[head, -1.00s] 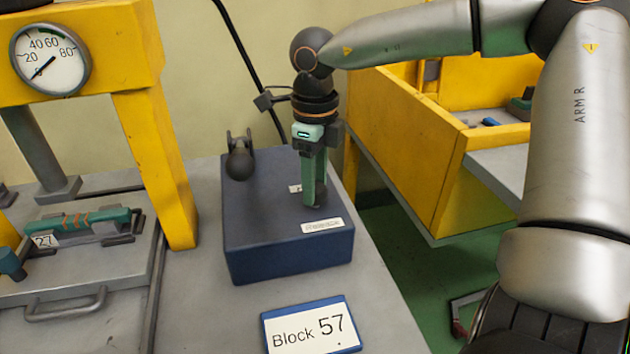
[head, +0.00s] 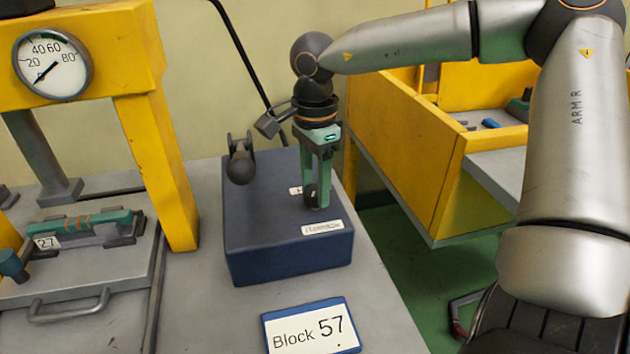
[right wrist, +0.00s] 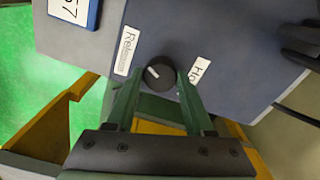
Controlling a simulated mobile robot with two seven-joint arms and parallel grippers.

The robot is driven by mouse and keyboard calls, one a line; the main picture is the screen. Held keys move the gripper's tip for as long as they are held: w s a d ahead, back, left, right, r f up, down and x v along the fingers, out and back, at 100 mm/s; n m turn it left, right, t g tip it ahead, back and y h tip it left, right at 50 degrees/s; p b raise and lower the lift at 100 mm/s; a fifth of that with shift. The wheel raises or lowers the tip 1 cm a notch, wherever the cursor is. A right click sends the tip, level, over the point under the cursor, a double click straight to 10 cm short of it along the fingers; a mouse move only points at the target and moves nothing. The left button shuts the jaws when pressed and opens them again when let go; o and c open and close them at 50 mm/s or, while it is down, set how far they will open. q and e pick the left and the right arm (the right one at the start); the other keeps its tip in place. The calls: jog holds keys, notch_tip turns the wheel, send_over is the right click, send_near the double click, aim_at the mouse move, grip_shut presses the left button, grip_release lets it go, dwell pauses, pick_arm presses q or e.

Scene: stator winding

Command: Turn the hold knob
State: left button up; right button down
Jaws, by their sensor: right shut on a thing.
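The hold knob is a small dark round knob with a white pointer line, and it shows between my right fingertips in the right wrist view (right wrist: 159,73). It stands on top of a blue box (head: 260,235), between two white labels. One label appears to start with "Ho" (right wrist: 200,70); the other seems to read "Release" (right wrist: 127,50). In the wrist view the pointer line is slanted, toward the upper left. My right gripper (head: 314,196) reaches down from above and is shut on the knob, with a green finger on each side. My left gripper is out of view.
A dark ball-ended lever (head: 240,168) stands at the box's back left. A "Block 57" sign (head: 311,326) lies in front. A yellow press frame (head: 155,150) with a gauge (head: 53,63) is at left. A yellow bin (head: 410,150) stands at right.

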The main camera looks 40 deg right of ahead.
aim_at(315, 190)
jog(key=n, duration=0.3)
jog(key=shift+w+r, duration=0.1)
jog(key=shift+r, duration=0.05)
jog(key=shift+n+p, duration=0.3)
jog(key=shift+n, duration=1)
jog(key=shift+c, duration=1.4)
grip_release()
notch_tip(315, 190, up, 12)
jog(key=p, duration=0.2)
jog(key=shift+r, duration=0.2)
